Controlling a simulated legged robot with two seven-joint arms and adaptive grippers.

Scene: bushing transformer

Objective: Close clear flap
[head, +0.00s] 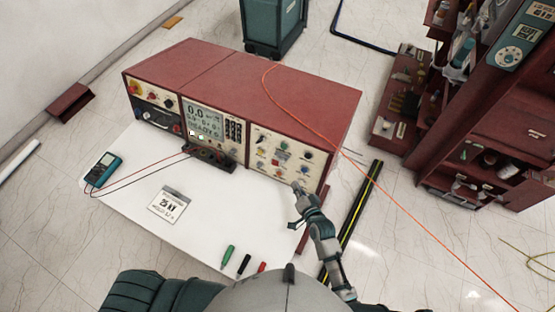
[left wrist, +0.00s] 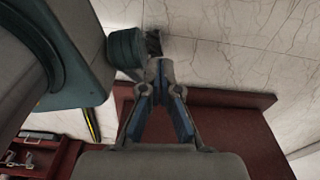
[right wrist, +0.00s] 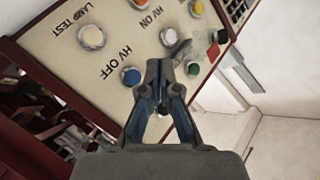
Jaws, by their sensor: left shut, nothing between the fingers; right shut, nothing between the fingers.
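The cream control panel (head: 262,143) is at the right end of the red console (head: 310,95). In the right wrist view the panel (right wrist: 112,55) is upside down, with coloured buttons marked HV ON, HV OFF and LAMP TEST. A greyish piece (right wrist: 179,50) stands out beside a red square (right wrist: 213,52); it may be the clear flap, but I cannot tell its angle. My right gripper (head: 297,187) is shut and empty just in front of the panel's lower edge. My left gripper (left wrist: 160,68) is shut and empty, seen only in its wrist view.
A white tabletop (head: 200,225) carries a teal multimeter (head: 103,168) with leads, a label card (head: 168,204) and several markers. An orange cable (head: 405,210) crosses the console to the floor. Red shelving (head: 485,120) stands at right. The tabletop's middle is mostly clear.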

